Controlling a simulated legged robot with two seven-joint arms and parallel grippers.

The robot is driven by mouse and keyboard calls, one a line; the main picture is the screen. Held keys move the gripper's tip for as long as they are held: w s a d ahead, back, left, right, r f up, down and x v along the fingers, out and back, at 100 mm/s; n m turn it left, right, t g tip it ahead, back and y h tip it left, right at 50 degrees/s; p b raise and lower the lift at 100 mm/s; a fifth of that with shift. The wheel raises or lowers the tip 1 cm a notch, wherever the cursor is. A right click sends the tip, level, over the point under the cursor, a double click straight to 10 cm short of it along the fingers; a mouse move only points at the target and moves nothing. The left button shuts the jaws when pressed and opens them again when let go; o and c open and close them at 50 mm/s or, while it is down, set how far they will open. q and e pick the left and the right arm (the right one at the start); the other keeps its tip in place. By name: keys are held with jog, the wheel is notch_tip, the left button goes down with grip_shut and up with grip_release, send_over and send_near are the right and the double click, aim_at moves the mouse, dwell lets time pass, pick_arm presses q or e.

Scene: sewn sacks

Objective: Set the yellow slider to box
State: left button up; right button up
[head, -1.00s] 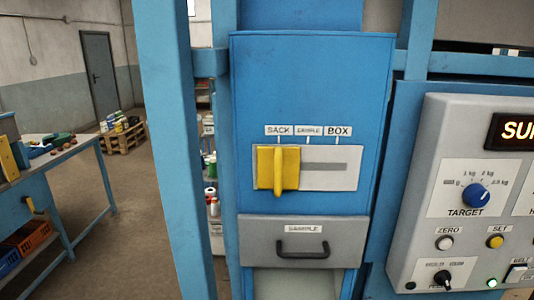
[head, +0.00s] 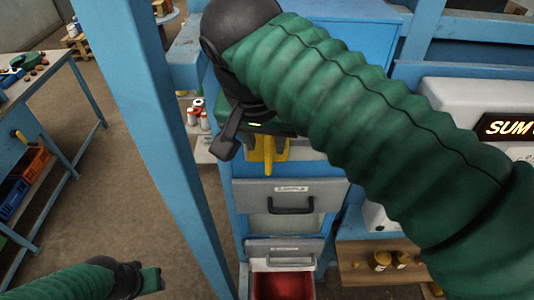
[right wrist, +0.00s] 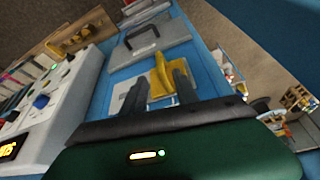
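The yellow slider (head: 270,152) shows only in part in the head view, below my right gripper; the slot and the position labels are hidden there. In the right wrist view the yellow slider (right wrist: 163,76) stands at one end of its pale plate, the end that is on the left in the head view. My right gripper (head: 247,140) is at the slider. Its two dark fingers (right wrist: 155,87) are apart, with the yellow handle between them; no firm grip shows. My left gripper (head: 150,279) is low at the left, away from the slider; its finger opening is unclear.
A grey drawer (head: 289,187) with a dark handle is below the slider, with another drawer (head: 285,248) beneath. A blue post (head: 148,130) stands left of the cabinet. The grey control panel (head: 465,100) is at the right, partly behind my right arm.

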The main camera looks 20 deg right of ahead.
aim_at(267, 153)
jog(key=x, duration=0.4)
jog(key=p+x, duration=0.1)
jog(key=x, duration=0.2)
jog(key=shift+w+f, duration=0.3)
jog(key=shift+w, duration=0.05)
jog(key=shift+d+f, duration=0.15)
jog(key=shift+f, duration=0.4)
jog(key=shift+w, duration=0.1)
grip_shut()
